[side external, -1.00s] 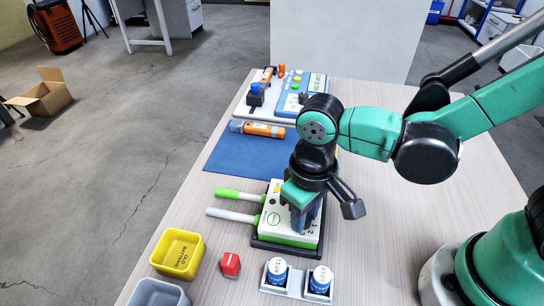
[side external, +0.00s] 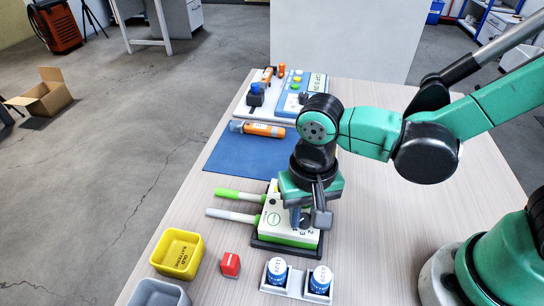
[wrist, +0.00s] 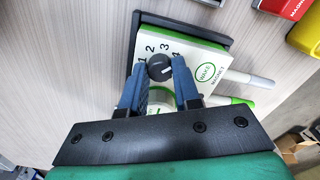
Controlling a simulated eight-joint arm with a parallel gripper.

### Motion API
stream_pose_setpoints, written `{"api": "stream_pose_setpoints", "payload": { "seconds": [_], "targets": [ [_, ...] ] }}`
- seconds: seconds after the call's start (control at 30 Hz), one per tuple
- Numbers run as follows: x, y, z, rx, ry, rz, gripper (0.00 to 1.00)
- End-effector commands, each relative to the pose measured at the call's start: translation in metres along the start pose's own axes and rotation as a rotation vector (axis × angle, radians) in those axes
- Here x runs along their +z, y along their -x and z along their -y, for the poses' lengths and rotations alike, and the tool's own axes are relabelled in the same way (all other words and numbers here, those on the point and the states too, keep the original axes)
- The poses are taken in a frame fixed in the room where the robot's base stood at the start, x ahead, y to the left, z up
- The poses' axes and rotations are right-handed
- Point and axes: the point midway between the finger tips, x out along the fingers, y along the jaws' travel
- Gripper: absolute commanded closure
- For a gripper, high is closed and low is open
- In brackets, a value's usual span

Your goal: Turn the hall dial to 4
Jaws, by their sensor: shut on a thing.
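The hall dial is a round dark knob (wrist: 160,68) on a white and green unit (wrist: 200,52), which also shows in the side view (side external: 272,218). Printed numbers 1, 2, 3 and 4 run in an arc around the knob's far side. A small pale mark shows on the knob, but I cannot tell which number it points to. My gripper (wrist: 159,66) is shut on the knob, with one blue finger on each side. In the side view my gripper (side external: 302,217) stands over the unit's right part and hides the dial.
The unit sits in a dark tray (side external: 258,246). A yellow bin (side external: 182,236), a red block (side external: 230,264) and a holder with two blue-labelled cylinders (side external: 277,270) stand nearby. A blue mat (side external: 235,155) lies behind.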

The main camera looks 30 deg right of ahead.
Motion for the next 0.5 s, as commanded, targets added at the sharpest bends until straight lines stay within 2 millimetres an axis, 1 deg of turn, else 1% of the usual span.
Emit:
{"api": "stream_pose_setpoints", "payload": {
  "seconds": [0.37, 0.4, 0.47, 0.5],
  "targets": [
    [0.0003, 0.0, 0.0, 0.0, -0.003, 0.001, 1.0],
    [0.0003, 0.0, 0.0, 0.0, -0.003, 0.001, 0.67],
    [0.0002, 0.0, 0.0, 0.0, -0.003, 0.001, 0.5],
    [0.0002, 0.0, 0.0, 0.0, -0.003, 0.001, 0.4]
  ]
}}
